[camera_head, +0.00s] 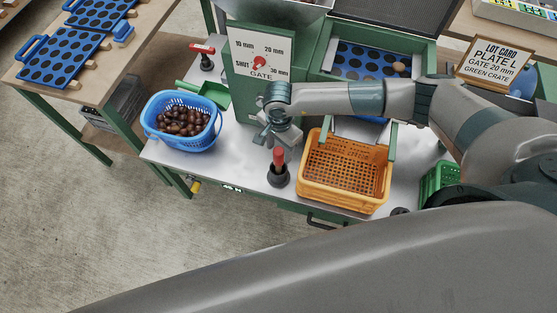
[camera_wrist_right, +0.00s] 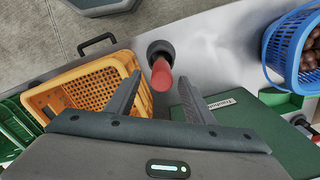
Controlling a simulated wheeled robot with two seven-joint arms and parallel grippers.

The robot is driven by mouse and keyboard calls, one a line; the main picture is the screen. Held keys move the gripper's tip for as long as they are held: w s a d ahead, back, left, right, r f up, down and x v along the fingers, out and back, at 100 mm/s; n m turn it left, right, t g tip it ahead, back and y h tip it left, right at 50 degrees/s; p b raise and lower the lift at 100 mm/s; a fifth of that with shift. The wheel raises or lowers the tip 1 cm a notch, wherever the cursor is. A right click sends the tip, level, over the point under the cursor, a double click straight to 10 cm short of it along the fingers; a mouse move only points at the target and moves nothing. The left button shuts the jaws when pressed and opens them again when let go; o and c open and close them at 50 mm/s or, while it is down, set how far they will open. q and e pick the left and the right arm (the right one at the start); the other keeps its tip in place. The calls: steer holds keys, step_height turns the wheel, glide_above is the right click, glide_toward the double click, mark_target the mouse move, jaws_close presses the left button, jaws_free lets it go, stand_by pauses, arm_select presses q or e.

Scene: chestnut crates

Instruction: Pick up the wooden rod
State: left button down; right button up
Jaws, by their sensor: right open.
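A short red-topped rod (camera_head: 279,158) stands upright in a round black holder (camera_head: 278,177) on the bench, left of the orange crate. No bare wood shows on it, so I cannot tell whether it is the wooden rod. My right gripper (camera_head: 279,137) is just above and behind the red top in the head view. In the right wrist view the red top (camera_wrist_right: 161,75) lies between the spread, empty fingers of the right gripper (camera_wrist_right: 160,86), with the black holder (camera_wrist_right: 160,48) beyond. Whether the fingers are level with the top is unclear. My left gripper is out of view.
An orange crate (camera_head: 345,195) stands close right of the holder. A blue basket (camera_head: 165,140) of chestnuts is on the left, beside a green chute (camera_head: 205,93). The gate panel (camera_head: 258,65) rises behind. Clear bench top lies between basket and holder.

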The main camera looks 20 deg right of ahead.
mark_target(278, 165)
steer(key=shift+f+p, duration=0.3)
steer(key=shift+f, duration=0.05)
steer(key=shift+w+f+p, duration=0.15)
steer(key=shift+f+p, duration=0.35)
steer(key=shift+f, duration=1.1)
steer(key=shift+c, duration=0.2)
steer(key=c, duration=1.1)
